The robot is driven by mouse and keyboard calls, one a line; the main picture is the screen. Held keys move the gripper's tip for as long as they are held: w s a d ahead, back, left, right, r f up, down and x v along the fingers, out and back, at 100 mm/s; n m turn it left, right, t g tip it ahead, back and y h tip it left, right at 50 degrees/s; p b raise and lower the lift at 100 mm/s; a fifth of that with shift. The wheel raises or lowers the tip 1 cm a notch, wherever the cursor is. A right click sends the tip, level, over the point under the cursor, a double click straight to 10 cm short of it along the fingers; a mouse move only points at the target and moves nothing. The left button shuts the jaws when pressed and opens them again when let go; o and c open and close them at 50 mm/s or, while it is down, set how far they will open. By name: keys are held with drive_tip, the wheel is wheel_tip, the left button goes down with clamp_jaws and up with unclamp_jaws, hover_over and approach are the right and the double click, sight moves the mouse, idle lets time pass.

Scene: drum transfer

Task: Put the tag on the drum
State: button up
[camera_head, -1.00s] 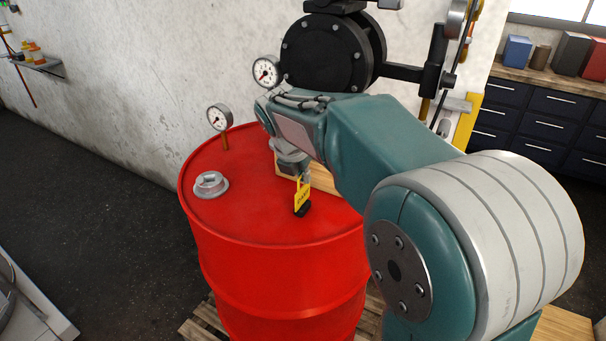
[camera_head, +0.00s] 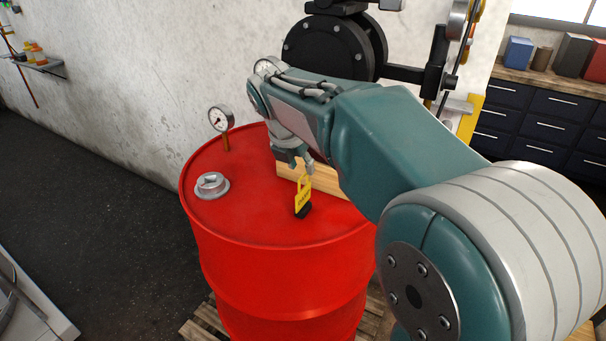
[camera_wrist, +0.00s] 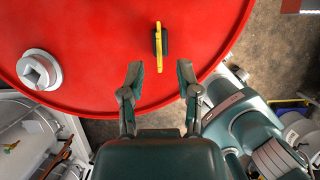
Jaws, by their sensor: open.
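The yellow tag (camera_head: 303,193) stands upright in a small black base (camera_head: 303,211) on the top of the red drum (camera_head: 250,205). In the wrist view the tag (camera_wrist: 158,45) shows edge-on, ahead of my gripper and between the lines of its two fingers. My gripper (camera_wrist: 156,75) is open and empty, with its fingers spread over the drum's rim in that view. In the head view my gripper (camera_head: 298,163) hangs over the drum top, just behind and above the tag. I cannot tell the exact gap to the tag.
A grey bung cap (camera_head: 211,186) and a gauge (camera_head: 220,119) on a pipe stand at the drum's left side. A wooden block (camera_head: 325,184) sits behind the tag. Black machinery (camera_head: 330,52) is at the back. The drum's front top is clear.

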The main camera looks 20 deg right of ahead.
drive_tip(key=v, duration=0.7)
drive_tip(key=shift+s+r, duration=0.2)
drive_tip(key=shift+r, duration=0.05)
drive_tip(key=s+d+f+m+t+y, duration=0.1)
drive_tip(key=s+f+m, duration=0.5)
drive_tip(key=s+m, duration=0.5)
drive_tip(key=s+d+f+m+t+y, duration=0.1)
drive_tip(key=s+f+m+y, duration=0.1)
drive_tip(key=s+f+m, duration=0.4)
drive_tip(key=s+m, duration=0.5)
drive_tip(key=m, duration=0.5)
drive_tip(key=shift+s+f, duration=0.2)
drive_tip(key=shift+s, duration=0.15)
